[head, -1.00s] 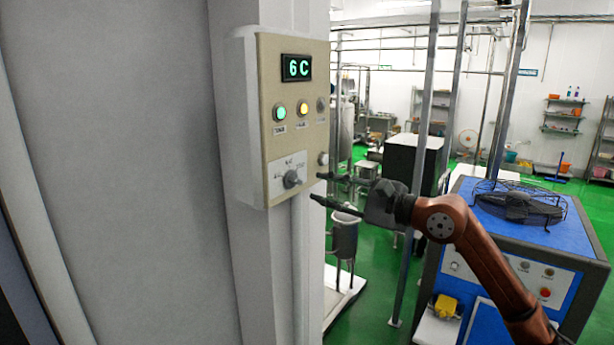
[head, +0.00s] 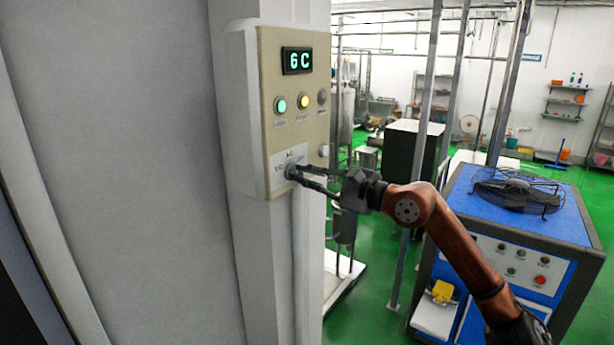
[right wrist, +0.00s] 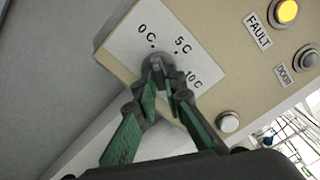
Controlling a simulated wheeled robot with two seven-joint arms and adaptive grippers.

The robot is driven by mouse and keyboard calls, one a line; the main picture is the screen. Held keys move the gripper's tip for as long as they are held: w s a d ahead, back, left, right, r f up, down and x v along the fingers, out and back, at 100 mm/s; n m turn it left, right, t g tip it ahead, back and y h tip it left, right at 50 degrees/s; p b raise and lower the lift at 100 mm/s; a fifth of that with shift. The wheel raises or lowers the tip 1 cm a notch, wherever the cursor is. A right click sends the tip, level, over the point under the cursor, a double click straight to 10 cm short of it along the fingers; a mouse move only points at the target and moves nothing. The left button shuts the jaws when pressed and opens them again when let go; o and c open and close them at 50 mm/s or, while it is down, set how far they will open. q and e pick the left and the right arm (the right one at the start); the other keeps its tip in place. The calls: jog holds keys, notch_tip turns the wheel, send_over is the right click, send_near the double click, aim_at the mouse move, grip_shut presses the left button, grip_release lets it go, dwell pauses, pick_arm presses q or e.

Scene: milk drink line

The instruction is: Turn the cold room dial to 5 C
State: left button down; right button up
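The cold room dial (right wrist: 157,64) is a grey knob on a white plate marked 0 C, 5 C and 10 C, low on a beige control box (head: 303,115). It also shows in the head view (head: 291,171), partly covered by the fingers. The display (head: 297,61) above reads 6 C in green. My right gripper (head: 296,172) is at the dial, its fingertips drawn together on either side of the knob, as the right wrist view also shows (right wrist: 164,77). Which mark the knob points to is hard to tell. My left gripper is not in view.
A lit green lamp (head: 281,104), a lit yellow lamp (head: 304,101) and a grey button (head: 322,96) sit above the dial; a pale round button (head: 323,150) is close to its right. A blue-topped machine (head: 460,212) stands at the right, under my arm.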

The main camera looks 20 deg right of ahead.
grip_shut()
jog(key=shift+m, duration=0.3)
jog(key=shift+m+b, duration=0.5)
jog(key=shift+m, duration=0.1)
jog(key=m+b, duration=0.1)
jog(key=m, duration=0.2)
jog(key=m+b, duration=0.1)
jog(key=m, duration=0.2)
jog(key=shift+m+b, duration=0.35)
jog(key=shift+m, duration=0.05)
jog(key=shift+s+m+b, duration=0.1)
jog(key=shift+m+b, duration=0.25)
jog(key=shift+m, duration=1.25)
jog(key=shift+r, duration=0.15)
